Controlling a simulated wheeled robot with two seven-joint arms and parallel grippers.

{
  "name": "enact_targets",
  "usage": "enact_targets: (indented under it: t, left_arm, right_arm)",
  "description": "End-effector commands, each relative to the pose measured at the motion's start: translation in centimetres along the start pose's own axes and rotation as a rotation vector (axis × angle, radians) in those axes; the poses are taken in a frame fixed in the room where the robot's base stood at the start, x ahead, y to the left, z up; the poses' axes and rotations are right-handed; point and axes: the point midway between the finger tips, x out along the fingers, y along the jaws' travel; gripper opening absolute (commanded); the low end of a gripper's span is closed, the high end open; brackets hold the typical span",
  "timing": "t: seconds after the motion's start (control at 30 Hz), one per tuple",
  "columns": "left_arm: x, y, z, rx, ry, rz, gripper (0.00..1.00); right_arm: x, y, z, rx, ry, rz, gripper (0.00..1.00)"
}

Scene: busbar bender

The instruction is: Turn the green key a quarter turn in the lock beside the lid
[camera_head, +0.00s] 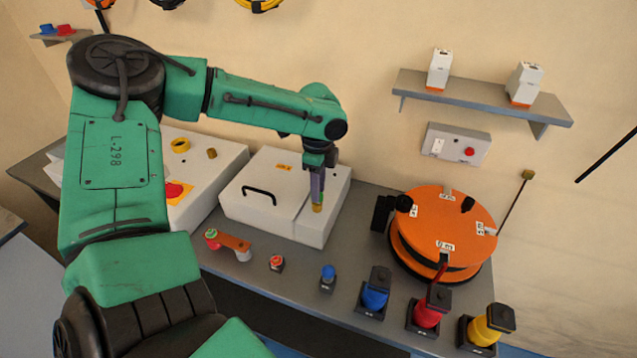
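The lid (262,192) is the flat white top of a box on the bench, with a black bar handle, and it lies closed. On the narrow strip to its right stands the lock (317,208), a small brass-yellow cylinder. My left gripper (318,197) points straight down over the lock with its fingertips just above it. A sliver of the green key (323,197) shows at the fingertips. The fingers hide most of the key, so its angle and whether they grip it cannot be told. My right gripper is out of view.
An orange round turntable (445,225) stands right of the box. Blue, red and yellow knobbed devices line the front edge of the bench (255,272). A white panel with a red button (176,191) is at left.

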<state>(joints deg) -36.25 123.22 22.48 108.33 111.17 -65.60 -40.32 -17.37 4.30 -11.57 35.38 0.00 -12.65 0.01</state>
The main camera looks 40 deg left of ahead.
Motion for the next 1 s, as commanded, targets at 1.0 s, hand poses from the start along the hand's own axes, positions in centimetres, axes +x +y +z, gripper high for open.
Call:
enact_targets:
  t: [1.0]
  left_arm:
    - [1.10, -0.11, 0.01, 0.001, 0.000, 0.000, 0.00]
  right_arm:
    - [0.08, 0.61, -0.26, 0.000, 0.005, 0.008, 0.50]
